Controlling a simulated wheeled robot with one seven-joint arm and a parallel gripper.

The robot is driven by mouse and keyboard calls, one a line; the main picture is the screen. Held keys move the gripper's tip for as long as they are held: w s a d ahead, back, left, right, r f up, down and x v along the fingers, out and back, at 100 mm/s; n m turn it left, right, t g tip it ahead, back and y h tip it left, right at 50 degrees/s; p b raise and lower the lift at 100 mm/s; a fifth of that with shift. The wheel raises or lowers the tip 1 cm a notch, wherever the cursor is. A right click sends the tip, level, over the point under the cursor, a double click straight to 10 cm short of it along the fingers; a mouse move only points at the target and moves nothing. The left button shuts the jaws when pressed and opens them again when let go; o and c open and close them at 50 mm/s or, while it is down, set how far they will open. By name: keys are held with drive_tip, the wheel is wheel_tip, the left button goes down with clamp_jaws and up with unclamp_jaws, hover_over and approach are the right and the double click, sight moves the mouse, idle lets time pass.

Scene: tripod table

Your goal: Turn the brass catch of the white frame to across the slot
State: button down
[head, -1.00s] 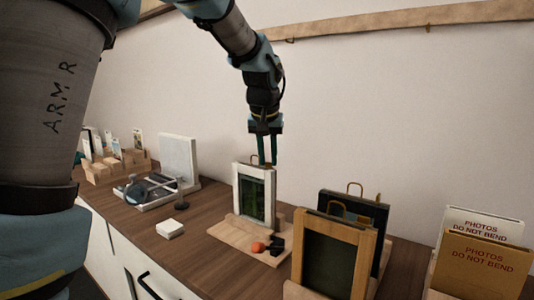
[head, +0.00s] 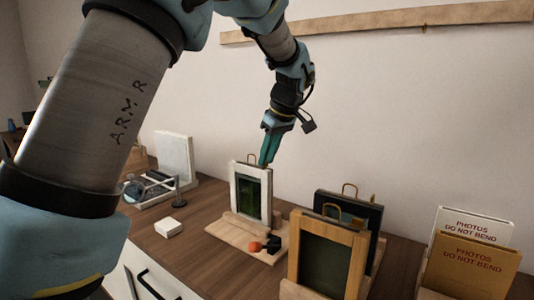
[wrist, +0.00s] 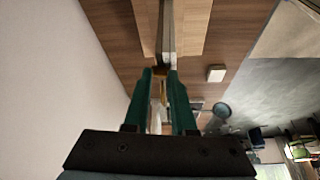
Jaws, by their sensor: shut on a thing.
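The white frame (head: 237,193) stands upright on a wooden base (head: 228,232), with a dark green panel in its opening and a brass loop (head: 240,160) on top. My gripper (head: 264,163) points down, tilted, at the frame's top right corner. In the wrist view, the fingertips of my gripper (wrist: 160,74) are closed around a small brass piece, the catch (wrist: 159,71), at the top of the frame. The fingers hide most of the catch, so its exact angle to the slot cannot be told. In the head view the catch is hidden.
A wooden frame (head: 295,262) and a dark frame (head: 375,212) stand close on the right. An orange ball (head: 254,246) and black piece (head: 272,245) lie in front of the white frame. A white block (head: 170,228) lies left.

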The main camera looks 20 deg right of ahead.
drive_tip(key=shift+d+n+y+p, duration=0.1)
drive_tip(key=shift+n+y+p, duration=0.3)
drive_tip(key=shift+n, duration=0.6)
drive_tip(key=c, duration=1)
unclamp_jaws()
drive_tip(key=v, duration=1)
drive_tip(key=shift+r+b, duration=0.35)
drive_tip(key=shift+r, duration=0.05)
drive_tip(key=shift+d, duration=0.1)
